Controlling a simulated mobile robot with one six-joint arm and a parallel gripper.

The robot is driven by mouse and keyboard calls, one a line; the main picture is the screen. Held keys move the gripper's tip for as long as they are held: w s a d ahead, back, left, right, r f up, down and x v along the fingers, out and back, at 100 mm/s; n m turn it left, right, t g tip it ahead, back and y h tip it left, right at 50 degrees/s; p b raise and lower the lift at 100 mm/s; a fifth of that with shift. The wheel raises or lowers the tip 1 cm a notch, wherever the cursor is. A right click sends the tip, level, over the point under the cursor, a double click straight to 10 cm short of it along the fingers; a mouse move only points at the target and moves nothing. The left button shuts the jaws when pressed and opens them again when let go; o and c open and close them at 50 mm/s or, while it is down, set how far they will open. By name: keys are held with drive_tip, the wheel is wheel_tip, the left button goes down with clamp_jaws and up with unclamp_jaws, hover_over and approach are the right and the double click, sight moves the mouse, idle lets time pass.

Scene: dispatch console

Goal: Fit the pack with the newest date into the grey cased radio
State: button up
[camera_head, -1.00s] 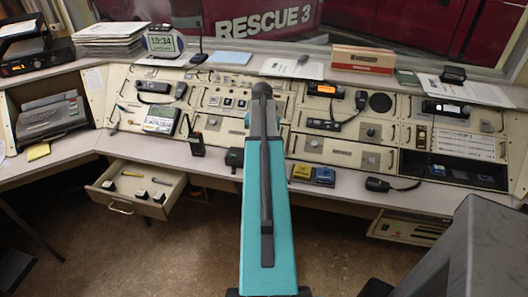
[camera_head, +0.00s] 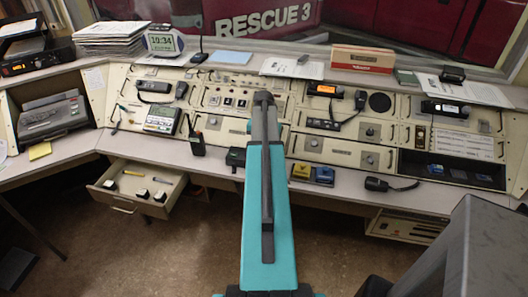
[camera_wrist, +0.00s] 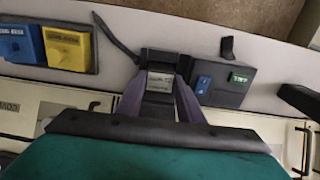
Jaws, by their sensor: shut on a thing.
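In the wrist view my gripper (camera_wrist: 160,98) is shut on a dark pack with a pale label (camera_wrist: 160,81). The print on the label is too small to read. A dark grey block, apparently the back of the pack or a case against it, shows just beyond the fingers. To the right is a dark grey unit (camera_wrist: 225,82) with a blue part and a green label; I cannot tell whether it is the grey cased radio. It also shows in the head view (camera_head: 235,157), left of my arm. My arm hides the gripper in the head view.
Left in the wrist view, a blue block (camera_wrist: 20,45) and a yellow block (camera_wrist: 68,49) sit in a dark holder. An open drawer (camera_head: 122,204) holds several dark packs with white labels (camera_head: 141,193).

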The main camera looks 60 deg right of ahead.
drive_tip(key=shift+f, duration=0.2)
drive_tip(key=o, duration=0.9)
drive_tip(key=shift+r, duration=0.2)
drive_tip(key=shift+r+b, duration=1.35)
drive_tip(key=shift+r, duration=4.55)
